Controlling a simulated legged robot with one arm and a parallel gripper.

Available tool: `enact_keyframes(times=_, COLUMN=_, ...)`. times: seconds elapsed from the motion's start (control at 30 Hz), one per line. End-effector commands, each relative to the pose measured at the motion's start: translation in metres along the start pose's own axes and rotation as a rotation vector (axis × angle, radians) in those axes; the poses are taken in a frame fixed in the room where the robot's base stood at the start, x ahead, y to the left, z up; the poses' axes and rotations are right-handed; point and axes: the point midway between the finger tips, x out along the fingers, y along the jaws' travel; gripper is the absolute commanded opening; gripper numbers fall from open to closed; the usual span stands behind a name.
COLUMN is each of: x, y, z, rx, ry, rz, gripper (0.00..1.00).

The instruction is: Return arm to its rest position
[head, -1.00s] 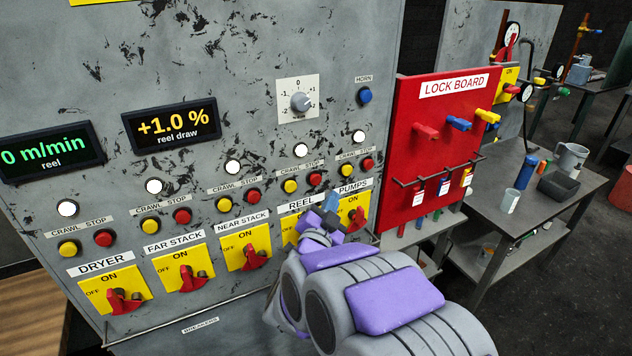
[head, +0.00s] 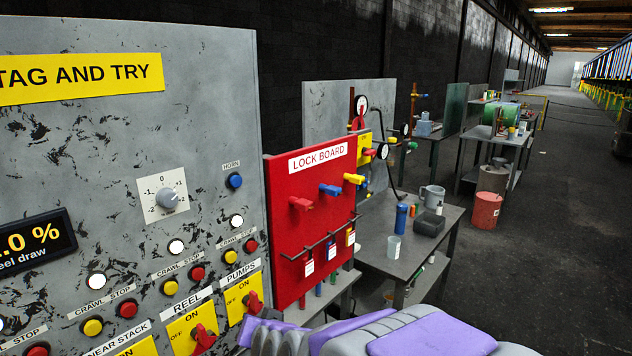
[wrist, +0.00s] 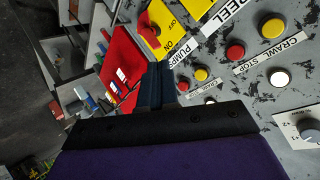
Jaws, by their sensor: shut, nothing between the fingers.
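My arm, grey with purple pads, shows at the bottom of the head view. Its front end lies in front of the panel's lower right corner, and the fingertips are hard to make out there. In the wrist view my gripper (wrist: 156,78) is shut, with its dark blue fingers together and nothing between them. The fingers overlap the panel near the PUMPS label in that view. The grey control panel (head: 110,215) has a PUMPS switch (head: 253,302) and a REEL switch (head: 204,340) with red handles close to my arm.
The red lock board (head: 322,240) with coloured locks and hanging tags stands right of the panel. A grey table (head: 388,252) beyond it holds a blue bottle, cups and a dark box. A red bin (head: 486,212) stands farther back. The aisle floor (head: 560,220) at right is clear.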

Motion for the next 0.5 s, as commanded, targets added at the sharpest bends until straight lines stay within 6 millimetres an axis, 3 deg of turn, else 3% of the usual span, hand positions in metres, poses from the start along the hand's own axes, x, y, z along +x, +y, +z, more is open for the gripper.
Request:
enact_keyframes(times=0.27, x=-0.093, y=0.080, z=0.049, rx=-0.100, ry=-0.354, rz=0.138, gripper=0.00)
enact_keyframes(times=0.5, x=-0.203, y=0.155, z=0.107, rx=-0.132, ry=-0.677, rz=0.311, gripper=0.00)
